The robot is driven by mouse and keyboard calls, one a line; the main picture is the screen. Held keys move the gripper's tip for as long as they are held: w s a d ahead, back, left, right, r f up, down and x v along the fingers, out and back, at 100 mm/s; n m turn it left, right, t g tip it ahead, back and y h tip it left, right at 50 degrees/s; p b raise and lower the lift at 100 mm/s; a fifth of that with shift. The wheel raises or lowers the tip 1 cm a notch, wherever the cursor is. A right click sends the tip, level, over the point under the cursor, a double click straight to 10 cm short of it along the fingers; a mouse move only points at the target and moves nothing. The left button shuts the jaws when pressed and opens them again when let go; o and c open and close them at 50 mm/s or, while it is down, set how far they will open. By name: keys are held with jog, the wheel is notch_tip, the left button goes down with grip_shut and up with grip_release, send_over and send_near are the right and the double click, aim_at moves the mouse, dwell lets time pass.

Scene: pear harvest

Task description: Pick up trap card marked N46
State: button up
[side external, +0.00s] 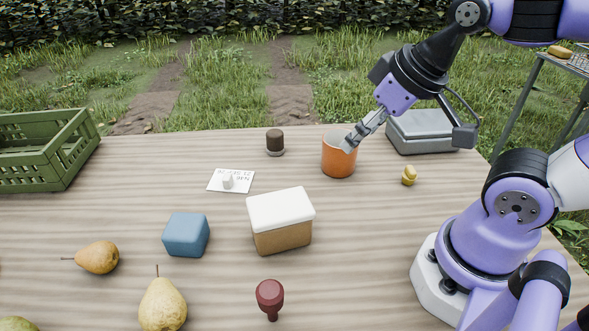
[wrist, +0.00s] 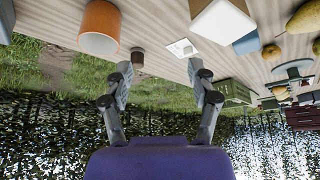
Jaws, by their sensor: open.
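A white card (side external: 240,184) with small dark print lies flat on the table, left of the middle in the side view; the print is too small to read surely. A small pale block (side external: 228,181) sits on it. The card also shows in the wrist view (wrist: 188,47), beyond the fingertips. My gripper (side external: 352,141) is open and empty. In the side view its fingertips appear over the rim of the orange cup, well right of the card. In the wrist view the two fingers (wrist: 161,78) stand wide apart with nothing between them.
The orange cup (side external: 339,160) is close by my fingertips. A dark-capped jar (side external: 275,142) stands between cup and card. A white-lidded box (side external: 281,222), blue block (side external: 186,236), maroon stamp-like object (side external: 270,297), pears (side external: 98,257), green crate (side external: 42,150) and grey case (side external: 421,132) stand around.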

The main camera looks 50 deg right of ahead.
jog(key=n+g+y, duration=0.2)
jog(key=n, duration=0.5)
send_over(228, 176)
jog(key=s+d, duration=0.1)
jog(key=d, duration=0.1)
jog(key=f, duration=1.1)
jog(key=shift+s+a+f, duration=0.15)
jog(key=shift+s, duration=0.05)
jog(key=x, duration=0.5)
jog(key=shift+s+a+f, duration=0.25)
jog(key=shift+a+f, duration=0.1)
jog(key=c, duration=0.8)
